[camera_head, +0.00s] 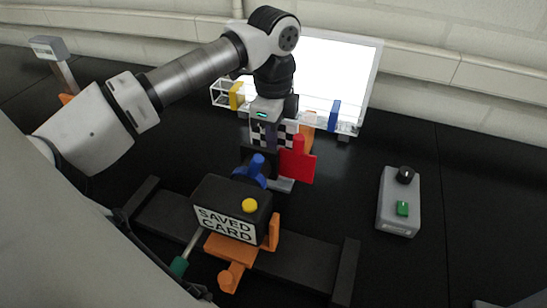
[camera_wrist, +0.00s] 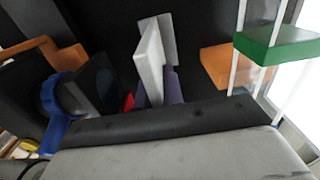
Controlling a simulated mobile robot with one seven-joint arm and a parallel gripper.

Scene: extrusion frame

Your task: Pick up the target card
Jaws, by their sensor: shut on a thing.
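A red card (camera_head: 297,167) with a raised tab at its top stands upright beside my gripper (camera_head: 282,184) in the head view. In the wrist view only a small red sliver (camera_wrist: 128,103) shows, next to the purple and grey fingers (camera_wrist: 158,62). My gripper points down between the black box and the clear rack. It is shut, apparently on the red card, but the contact itself is hidden. No mark in view shows which card is the target.
A black box (camera_head: 228,209) labelled "SAVED CARD", with a yellow button and blue clamp, stands in front. Behind is a clear rack (camera_head: 346,127) with coloured pieces and a bright white panel (camera_head: 340,68). A grey control box (camera_head: 397,222) stands right; dark table between is clear.

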